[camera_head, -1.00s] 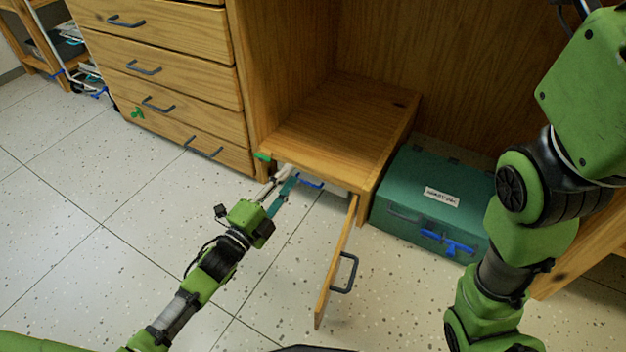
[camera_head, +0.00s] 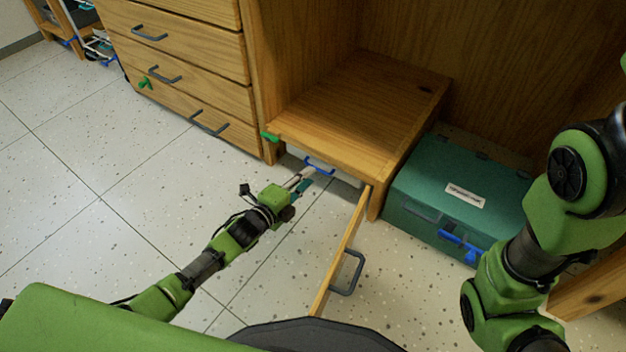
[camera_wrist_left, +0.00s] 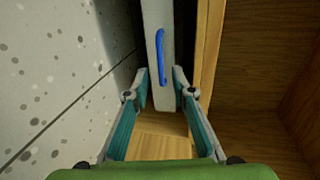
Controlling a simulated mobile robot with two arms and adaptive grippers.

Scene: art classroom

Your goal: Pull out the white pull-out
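The white pull-out (camera_head: 292,153) sits low in the wooden cabinet, under its short shelf, with a blue handle (camera_head: 319,165) on its front. In the left wrist view the white front (camera_wrist_left: 155,20) runs up the picture and its blue handle (camera_wrist_left: 162,55) faces me. My left gripper (camera_head: 308,177) is open and empty, just in front of the handle. In the left wrist view its fingertips (camera_wrist_left: 161,76) are apart on either side of the white front's near end. I cannot tell whether they touch it. My right arm shows at the right; its gripper is out of view.
A wooden door (camera_head: 342,250) with a dark handle stands open beside the pull-out, right of my left gripper. A green case (camera_head: 455,205) with a blue latch stands right of the shelf. Wooden drawers (camera_head: 185,70) are at the left. The speckled floor (camera_head: 130,190) at the left is clear.

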